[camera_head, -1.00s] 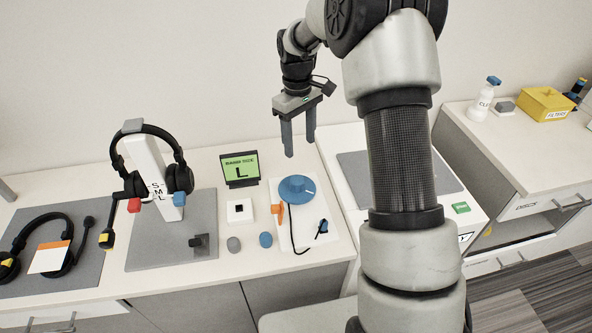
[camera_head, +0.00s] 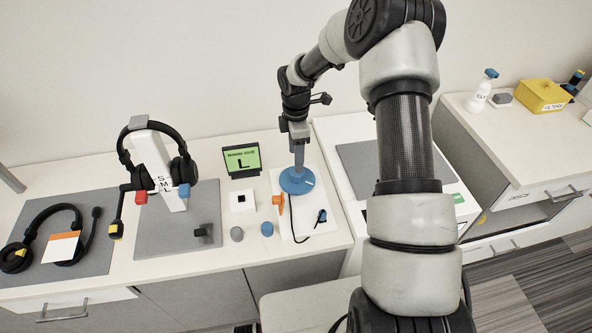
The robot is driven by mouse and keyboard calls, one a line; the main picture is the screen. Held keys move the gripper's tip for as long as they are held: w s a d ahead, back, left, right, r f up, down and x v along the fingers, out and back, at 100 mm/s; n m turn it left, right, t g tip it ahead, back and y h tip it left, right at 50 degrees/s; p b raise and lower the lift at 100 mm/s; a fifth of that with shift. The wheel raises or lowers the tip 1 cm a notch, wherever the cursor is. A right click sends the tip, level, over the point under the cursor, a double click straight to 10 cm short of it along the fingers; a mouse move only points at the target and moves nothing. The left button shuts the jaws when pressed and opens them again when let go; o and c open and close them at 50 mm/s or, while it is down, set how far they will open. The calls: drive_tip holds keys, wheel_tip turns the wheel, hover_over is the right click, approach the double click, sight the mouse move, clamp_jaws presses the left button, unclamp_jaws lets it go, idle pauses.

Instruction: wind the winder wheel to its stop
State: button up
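The blue winder wheel (camera_head: 290,187) lies flat on a white base board (camera_head: 315,229) on the counter, with a small pale mark on its right side. My gripper (camera_head: 298,168) points down over the wheel, its fingertips at the wheel's middle. The fingers show edge-on, one in line with the other, so I cannot tell whether they are open or shut on the hub. The fingers hide the hub. An orange part (camera_head: 279,201) sits at the wheel's lower left, and a black cable with a blue-ended plug (camera_head: 321,216) lies on the board.
A screen reading "L" (camera_head: 242,161) stands behind left of the wheel. A white box with a black square (camera_head: 241,201) and grey and blue pads (camera_head: 267,229) lie left of the board. A headset on a stand (camera_head: 162,170) is further left.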

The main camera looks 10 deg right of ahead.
sight(297, 176)
wheel_tip(297, 176, down, 8)
drive_tip(key=shift+r, duration=0.2)
drive_tip(key=c, duration=1)
drive_tip(key=shift+f+m, duration=0.1)
drive_tip(key=shift+m, duration=0.3)
drive_tip(key=shift+c, duration=0.2)
drive_tip(key=m+b, duration=0.3)
drive_tip(key=shift+w+m, duration=0.1)
drive_tip(key=shift+m, duration=0.2)
drive_tip(key=m+b, duration=0.3)
drive_tip(key=m, duration=0.3)
drive_tip(key=shift+w+b, duration=0.1)
drive_tip(key=shift+b, duration=0.25)
drive_tip(key=m+b, duration=0.2)
drive_tip(key=m, duration=0.3)
drive_tip(key=shift+d+m, duration=0.15)
drive_tip(key=shift+m, duration=0.25)
drive_tip(key=m+b, duration=0.1)
drive_tip(key=m, duration=0.4)
drive_tip(key=shift+d+m, duration=0.1)
drive_tip(key=shift+m, duration=0.2)
